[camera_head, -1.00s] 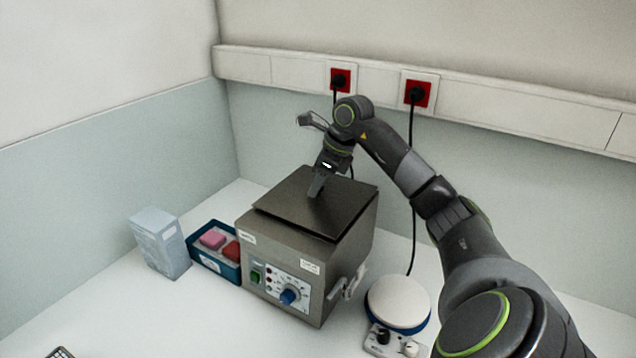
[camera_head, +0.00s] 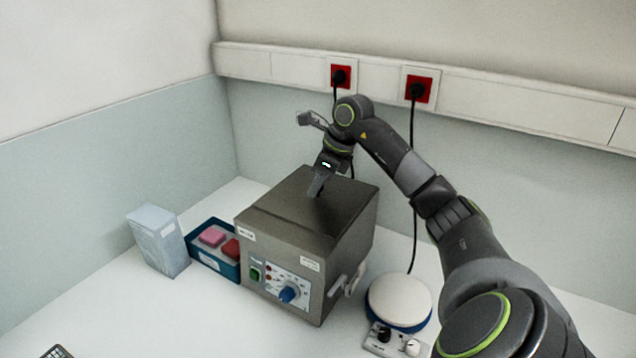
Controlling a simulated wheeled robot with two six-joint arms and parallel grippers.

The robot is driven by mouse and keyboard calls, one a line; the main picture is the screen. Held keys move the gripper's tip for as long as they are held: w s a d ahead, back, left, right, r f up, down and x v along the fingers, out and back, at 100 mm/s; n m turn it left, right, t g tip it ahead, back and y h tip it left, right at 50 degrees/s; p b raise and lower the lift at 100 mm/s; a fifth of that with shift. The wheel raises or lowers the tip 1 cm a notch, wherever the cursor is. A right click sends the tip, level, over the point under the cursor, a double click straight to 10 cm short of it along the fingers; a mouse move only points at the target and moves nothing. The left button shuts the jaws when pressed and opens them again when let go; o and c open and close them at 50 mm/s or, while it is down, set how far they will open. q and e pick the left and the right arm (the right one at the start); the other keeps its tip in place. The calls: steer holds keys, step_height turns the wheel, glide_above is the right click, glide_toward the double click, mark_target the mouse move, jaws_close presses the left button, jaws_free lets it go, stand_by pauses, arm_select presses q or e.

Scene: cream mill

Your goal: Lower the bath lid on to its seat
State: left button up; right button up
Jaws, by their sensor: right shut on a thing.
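The bath (camera_head: 287,268) is a grey metal box on the white bench, with a green switch and a blue knob on its front. Its flat dark lid (camera_head: 285,212) lies over the top, level, with no clear gap seen at the front edge. My right gripper (camera_head: 316,190) points down at the middle of the lid and is shut on the lid's handle, which the fingers hide. My left gripper is not in view.
A blue tray (camera_head: 231,271) with pink and red blocks and a pale carton (camera_head: 158,243) stand left of the bath. A round white-topped stirrer (camera_head: 399,298) stands to its right. A tap (camera_head: 347,281) juts from the bath's right side. Cables hang behind.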

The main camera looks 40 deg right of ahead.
steer(key=o, duration=1.6)
steer(key=shift+c, duration=0.2)
steer(key=shift+r, duration=0.15)
steer(key=shift+r+p, duration=0.75)
steer(key=shift+r, duration=0.65)
steer(key=shift+r, duration=0.1)
steer(key=shift+r+p, duration=0.8)
steer(key=shift+r, duration=0.6)
steer(key=shift+r, duration=0.1)
